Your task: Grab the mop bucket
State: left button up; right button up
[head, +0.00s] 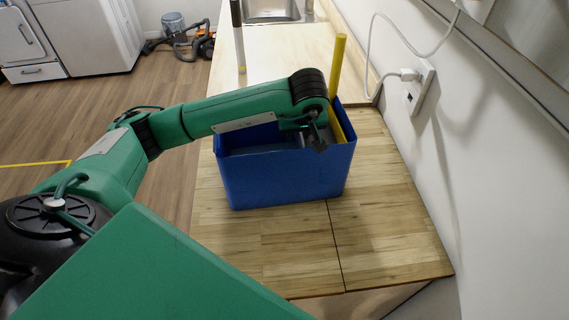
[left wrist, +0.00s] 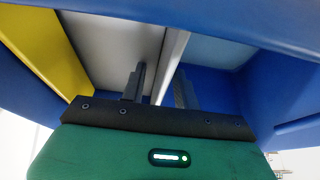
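The blue mop bucket (head: 285,180) stands upright on the wooden counter (head: 270,235). A yellow handle (head: 338,68) sticks up from its right side. My left gripper (head: 318,140) is at the bucket's top opening, pointing down, and partly hides its inside. In the left wrist view, the fingers (left wrist: 160,85) are apart, with a thin pale grey divider (left wrist: 172,62) of the bucket running up between them. Whether they touch it cannot be told. Blue walls and a yellow part (left wrist: 45,45) show around the gripper. My right gripper is not in view.
A white wall with an outlet (head: 418,88) and a plugged-in cable lies right of the counter.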

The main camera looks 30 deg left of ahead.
pick_arm(q)
grip_shut()
jog(key=shift+r, duration=0.1)
dwell(1.2)
